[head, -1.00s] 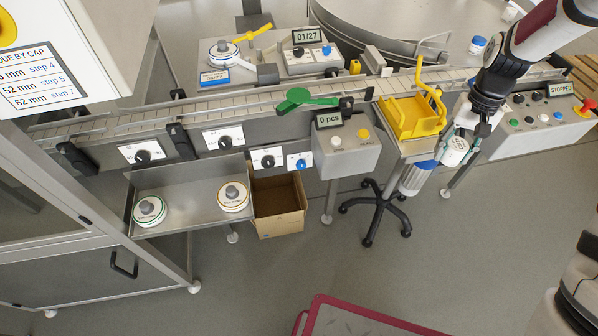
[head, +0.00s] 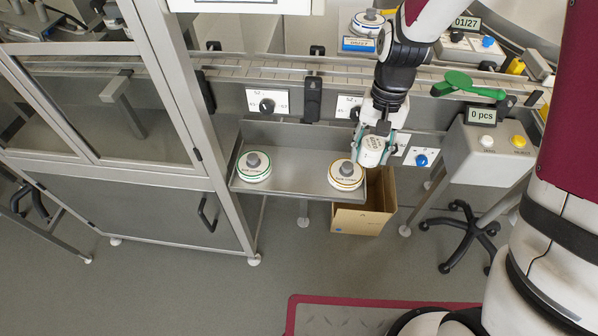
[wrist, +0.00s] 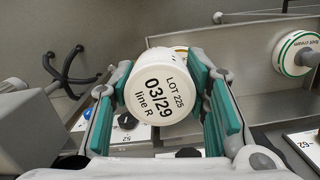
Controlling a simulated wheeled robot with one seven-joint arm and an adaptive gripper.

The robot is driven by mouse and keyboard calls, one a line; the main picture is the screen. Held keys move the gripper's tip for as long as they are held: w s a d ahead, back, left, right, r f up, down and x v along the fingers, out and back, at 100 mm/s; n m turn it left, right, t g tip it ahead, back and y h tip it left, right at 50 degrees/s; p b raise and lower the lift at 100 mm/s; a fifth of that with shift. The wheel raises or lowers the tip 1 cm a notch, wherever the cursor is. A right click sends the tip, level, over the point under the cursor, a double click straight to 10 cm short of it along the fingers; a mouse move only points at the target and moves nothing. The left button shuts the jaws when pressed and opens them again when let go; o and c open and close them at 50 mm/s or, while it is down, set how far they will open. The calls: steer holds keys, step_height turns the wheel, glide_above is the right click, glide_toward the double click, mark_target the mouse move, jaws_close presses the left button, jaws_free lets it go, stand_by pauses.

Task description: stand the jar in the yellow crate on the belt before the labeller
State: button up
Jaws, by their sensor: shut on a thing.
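My gripper (head: 374,146) is shut on a white jar (head: 371,153) and holds it in the air above the right end of a metal tray, in front of the belt. In the wrist view the jar (wrist: 160,92) sits between the green-lined fingers with a round printed face toward the camera: LOT 225, 03/29, line R. Its other end is hidden. The belt (head: 240,68) runs across behind the gripper. The yellow crate does not show in the current views.
The metal tray (head: 300,180) carries a green-ringed disc (head: 254,166) and an amber-ringed disc (head: 346,175). An open cardboard box (head: 362,218) stands below. A green paddle (head: 468,86) and a counter box reading 0 pcs (head: 490,142) are to the right. A glazed cabinet (head: 130,110) stands left.

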steer(key=s+a+f+m+b, duration=0.35)
steer(key=s+f+b, duration=0.45)
steer(key=f+b, duration=0.3)
steer(key=b, duration=0.2)
glide_above(308, 181)
steer(key=shift+w+d+f+n, duration=0.1)
steer(key=shift+d+f+n, duration=0.2)
steer(key=shift+f, duration=0.35)
steer(key=shift+w+a+f+b, duration=0.15)
steer(key=shift+f+b, duration=0.5)
steer(key=shift+f, duration=1.1)
steer(key=shift+f, duration=0.2)
steer(key=o, duration=1.2)
